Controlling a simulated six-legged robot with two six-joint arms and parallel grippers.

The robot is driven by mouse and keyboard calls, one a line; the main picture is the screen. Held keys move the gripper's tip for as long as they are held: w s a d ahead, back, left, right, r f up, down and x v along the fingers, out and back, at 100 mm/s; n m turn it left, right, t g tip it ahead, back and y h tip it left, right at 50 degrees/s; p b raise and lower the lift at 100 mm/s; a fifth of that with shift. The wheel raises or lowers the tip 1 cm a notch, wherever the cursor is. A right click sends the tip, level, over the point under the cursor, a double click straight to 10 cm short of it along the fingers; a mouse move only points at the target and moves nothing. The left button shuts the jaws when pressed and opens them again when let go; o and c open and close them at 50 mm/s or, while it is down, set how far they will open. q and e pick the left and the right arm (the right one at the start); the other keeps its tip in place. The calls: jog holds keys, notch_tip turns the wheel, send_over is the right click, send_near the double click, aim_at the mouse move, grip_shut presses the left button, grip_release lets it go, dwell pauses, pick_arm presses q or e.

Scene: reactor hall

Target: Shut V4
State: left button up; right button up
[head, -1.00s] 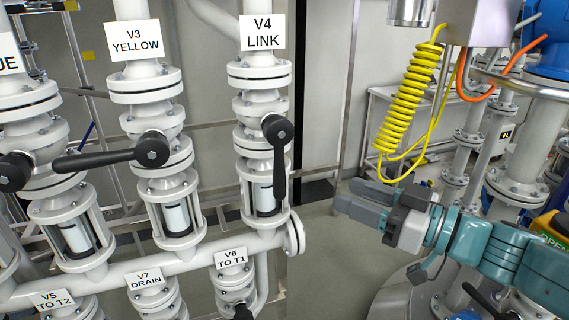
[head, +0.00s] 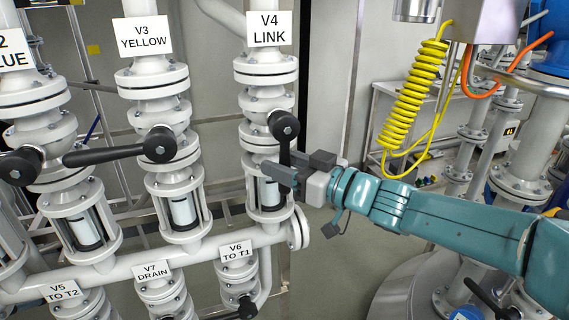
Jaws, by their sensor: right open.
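The V4 LINK valve (head: 267,118) stands on the rightmost white pipe, under its label (head: 270,29). Its black lever handle (head: 284,142) points straight down, along the pipe, from a round hub. My right gripper (head: 278,173) reaches in from the right at the lower end of this handle. Its jaws are open, with the handle's lower end at or between the fingers; I cannot tell whether they touch it. The fingers hide the handle's tip and part of the sight glass below. My left gripper is not in view.
The V3 YELLOW valve (head: 158,145) is to the left, its handle pointing sideways to the left. Below are V5, V7 and the V6 label (head: 236,250). A yellow coiled hose (head: 412,95) hangs at the right. Floor between pipes and hose is clear.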

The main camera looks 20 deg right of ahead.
jog(key=shift+s, duration=0.1)
grip_shut()
jog(key=a+r+m+t+h+b, duration=0.3)
jog(key=m+b, duration=0.6)
jog(key=m, duration=0.3)
jog(key=a+r+m+t+h+b, duration=0.4)
jog(key=m+t+h+b, duration=0.2)
jog(key=m+b, duration=0.3)
jog(key=m+t, duration=0.1)
jog(key=m, duration=0.3)
jog(key=shift+s+r+h, duration=0.2)
jog(key=shift+r+h, duration=0.2)
